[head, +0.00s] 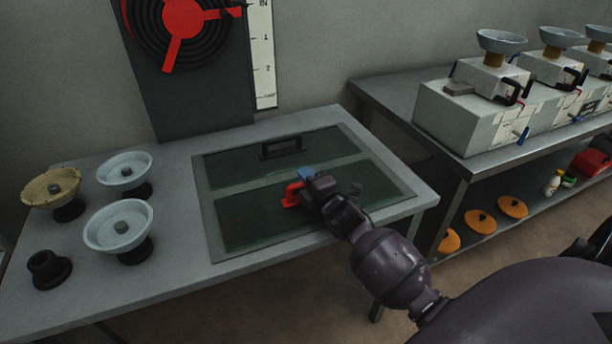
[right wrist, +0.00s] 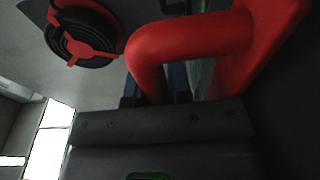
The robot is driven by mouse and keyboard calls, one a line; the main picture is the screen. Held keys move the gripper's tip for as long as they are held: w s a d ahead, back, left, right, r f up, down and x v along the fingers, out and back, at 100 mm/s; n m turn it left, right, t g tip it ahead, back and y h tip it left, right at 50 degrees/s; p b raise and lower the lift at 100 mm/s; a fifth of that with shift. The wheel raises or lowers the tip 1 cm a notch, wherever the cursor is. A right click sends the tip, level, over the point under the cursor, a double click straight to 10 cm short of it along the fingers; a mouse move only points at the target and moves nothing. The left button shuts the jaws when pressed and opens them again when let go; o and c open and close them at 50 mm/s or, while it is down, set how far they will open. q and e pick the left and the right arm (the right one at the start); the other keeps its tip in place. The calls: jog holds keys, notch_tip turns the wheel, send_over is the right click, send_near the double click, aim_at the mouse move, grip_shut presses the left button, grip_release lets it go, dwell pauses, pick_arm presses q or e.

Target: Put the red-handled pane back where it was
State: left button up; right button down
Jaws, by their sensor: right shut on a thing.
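The red-handled pane (head: 260,222) is a dark green panel in the front half of a grey frame (head: 209,235) on the table. Its red handle (head: 291,195) stands up near the pane's middle. My right gripper (head: 306,184) is shut on the red handle, and its body hides part of the handle and pane. In the right wrist view the red handle (right wrist: 195,45) fills the top, close to the camera. A second green pane (head: 240,168) with a black handle (head: 281,148) lies in the rear half. My left gripper is not in view.
Several bowls on black bases, including a white one (head: 118,228), stand on the table's left side. A dark panel with a red-spoked coil (head: 185,25) is on the wall behind. A second bench (head: 385,95) at right carries several boxy devices.

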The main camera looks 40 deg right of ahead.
jog(key=c, duration=1.1)
grip_release()
jog(key=shift+o, duration=0.2)
jog(key=shift+f, duration=0.1)
jog(key=shift+s, duration=0.2)
jog(key=s, duration=0.6)
jog(key=s+a+p, duration=0.1)
jog(key=s, duration=0.3)
jog(key=shift+s, duration=0.8)
